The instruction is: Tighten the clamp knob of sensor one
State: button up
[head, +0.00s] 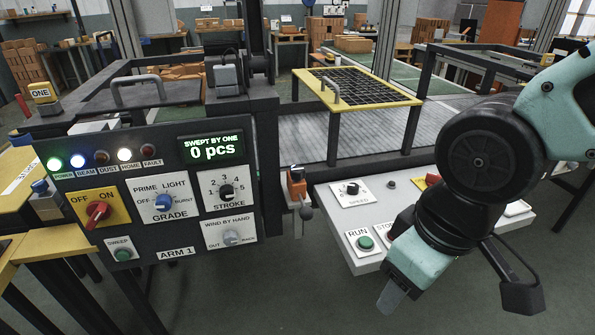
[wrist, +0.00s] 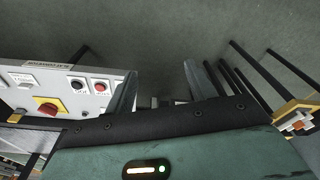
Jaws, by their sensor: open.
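A yellow tag marked ONE (head: 40,92) stands on a small grey block at the far left, above the ARM 1 panel. Below it, a grey box with a blue knob-like top (head: 40,186) sits at the panel's left edge. I cannot tell which part is sensor one's clamp knob. My gripper (head: 390,298) hangs at the lower right in front of the white control box, far from the tag. In the wrist view my gripper (wrist: 160,92) has its two fingers apart with nothing between them. Neither the tag nor the blue-topped box can be made out there.
The ARM 1 panel (head: 150,195) has several knobs and lamps; its display reads 0 pcs. An orange lever unit (head: 297,188) sits right of it. The white control box (head: 343,215) is near my arm. A yellow-framed grid (head: 415,101) stands over the conveyor. Floor is clear in front.

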jog(key=w+a+f+t+y+b, duration=0.1)
jog(key=w+a+t+y, duration=0.15)
jog(key=w, duration=0.75)
jog(key=w+a+t+y+b, duration=0.1)
jog(key=w+a+t+b, duration=0.15)
jog(key=w, duration=0.75)
jog(key=n+t+y+b, duration=0.2)
jog(key=n+t+y, duration=0.1)
jog(key=y, duration=0.2)
send_near(297, 169)
jog(key=w+d+r, duration=0.1)
jog(key=w+d, duration=0.1)
jog(key=w, duration=0.4)
jog(key=d+f+n+g+y+b, duration=0.4)
jog(key=d+f+n+g+y, duration=0.25)
jog(key=d+g+y, duration=0.2)
jog(key=shift+n, duration=0.25)
jog(key=a, duration=0.8)
jog(key=a+p, duration=0.1)
jog(key=a, duration=0.8)
jog(key=shift+w+r, duration=0.2)
jog(key=c, duration=1)
